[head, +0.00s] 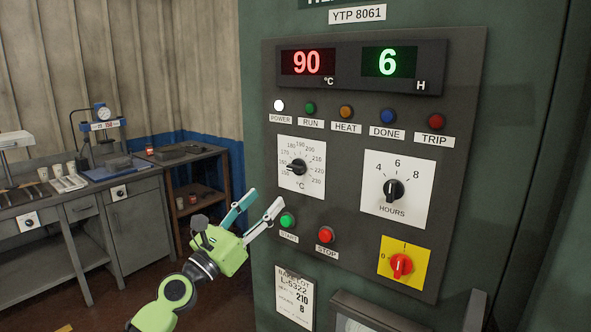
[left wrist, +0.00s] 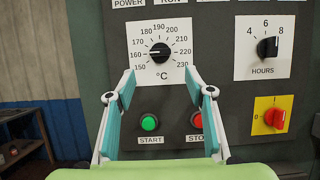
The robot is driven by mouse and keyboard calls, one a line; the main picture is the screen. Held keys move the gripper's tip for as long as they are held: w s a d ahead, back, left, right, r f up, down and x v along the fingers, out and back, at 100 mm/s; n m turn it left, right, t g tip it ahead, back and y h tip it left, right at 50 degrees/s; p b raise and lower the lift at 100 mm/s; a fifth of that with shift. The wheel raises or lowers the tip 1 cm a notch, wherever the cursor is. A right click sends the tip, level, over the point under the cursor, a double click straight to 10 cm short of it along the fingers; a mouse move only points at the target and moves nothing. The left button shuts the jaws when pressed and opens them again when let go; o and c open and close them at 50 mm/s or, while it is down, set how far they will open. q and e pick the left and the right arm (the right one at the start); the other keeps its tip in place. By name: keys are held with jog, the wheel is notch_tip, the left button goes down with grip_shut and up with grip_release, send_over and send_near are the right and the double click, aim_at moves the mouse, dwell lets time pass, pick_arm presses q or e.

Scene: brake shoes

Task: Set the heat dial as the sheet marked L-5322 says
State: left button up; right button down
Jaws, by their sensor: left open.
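The heat dial (head: 297,167) is a black knob on a white °C plate marked 150 to 230. In the left wrist view the heat dial (left wrist: 159,53) has its white mark pointing left, near 160. The sheet marked L-5322 (head: 295,297) hangs low on the panel and reads 210 for heat and 8 for hours. My left gripper (head: 264,199) is open and empty, below and left of the dial, apart from it. In the left wrist view its fingers (left wrist: 159,82) stand spread below the dial. My right gripper is not in view.
The hours dial (head: 394,189) points near 6. Start (head: 287,221) and stop (head: 326,235) buttons sit just below the heat dial, close to my fingers. A red switch (head: 401,265) is lower right. The displays read 90 °C (head: 307,62) and 6 H (head: 388,62). The power lamp (head: 279,105) is white.

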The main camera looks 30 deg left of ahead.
aim_at(293, 171)
pick_arm(q)
jog(key=p+x, duration=0.2)
jog(key=x, duration=0.8)
jog(key=shift+w, duration=0.25)
jog(key=shift+x, duration=1)
jog(key=shift+d, duration=0.1)
jog(key=shift+f, duration=0.1)
jog(key=c, duration=1.1)
